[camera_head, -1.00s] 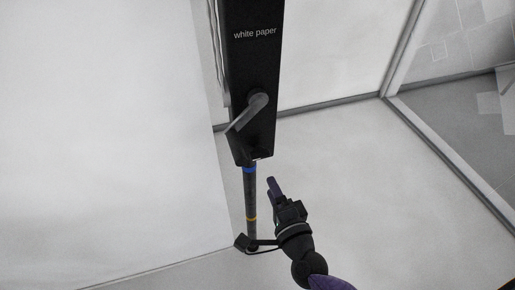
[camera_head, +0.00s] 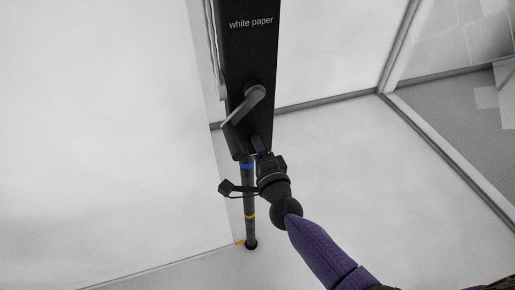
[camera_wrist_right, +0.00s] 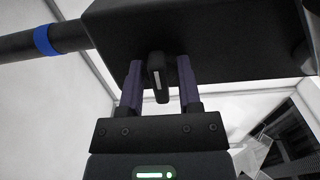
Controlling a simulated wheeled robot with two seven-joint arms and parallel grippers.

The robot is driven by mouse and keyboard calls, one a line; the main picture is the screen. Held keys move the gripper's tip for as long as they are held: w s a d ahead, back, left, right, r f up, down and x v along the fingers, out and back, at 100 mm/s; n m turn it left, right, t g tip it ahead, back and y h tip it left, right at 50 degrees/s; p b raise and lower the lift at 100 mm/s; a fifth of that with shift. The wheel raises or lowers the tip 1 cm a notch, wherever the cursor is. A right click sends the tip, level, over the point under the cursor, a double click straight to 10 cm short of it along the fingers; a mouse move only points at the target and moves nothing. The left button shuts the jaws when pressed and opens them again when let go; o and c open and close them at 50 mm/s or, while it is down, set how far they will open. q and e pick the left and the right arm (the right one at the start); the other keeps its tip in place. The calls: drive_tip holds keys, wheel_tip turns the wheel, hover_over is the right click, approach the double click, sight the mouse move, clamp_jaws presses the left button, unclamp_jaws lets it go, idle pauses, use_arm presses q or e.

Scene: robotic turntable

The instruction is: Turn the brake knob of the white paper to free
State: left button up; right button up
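The black box labelled "white paper" (camera_head: 250,50) hangs at the top centre of the head view, with a grey lever handle (camera_head: 243,106) on its front. In the right wrist view a small dark knob with a pale stripe (camera_wrist_right: 158,78) sticks out of the black box (camera_wrist_right: 220,40). My right gripper (camera_wrist_right: 160,88) is open, its two purple fingers on either side of the knob with gaps visible. In the head view my right gripper (camera_head: 260,146) is at the box's lower end and hides the knob. My left gripper is not in view.
A dark pole (camera_head: 249,206) with blue and yellow bands runs down from the box to the floor, close to my right wrist. A large white sheet (camera_head: 100,130) fills the left side. The pale floor (camera_head: 350,180) to the right is clear, bounded by grey frame edges.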

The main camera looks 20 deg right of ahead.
clamp_jaws()
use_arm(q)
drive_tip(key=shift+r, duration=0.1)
use_arm(e)
drive_tip(key=n+p, duration=0.1)
drive_tip(key=n, duration=0.2)
drive_tip(key=n+p, duration=0.1)
drive_tip(key=n, duration=0.1)
drive_tip(key=shift+n, duration=0.4)
drive_tip(key=n+p, duration=0.2)
drive_tip(key=n, duration=0.4)
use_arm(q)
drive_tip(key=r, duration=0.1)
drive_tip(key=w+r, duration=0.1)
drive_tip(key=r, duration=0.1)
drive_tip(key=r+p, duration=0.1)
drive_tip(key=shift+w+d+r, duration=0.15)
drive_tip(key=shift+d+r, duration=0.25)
use_arm(e)
drive_tip(key=n, duration=0.6)
drive_tip(key=shift+f, duration=0.1)
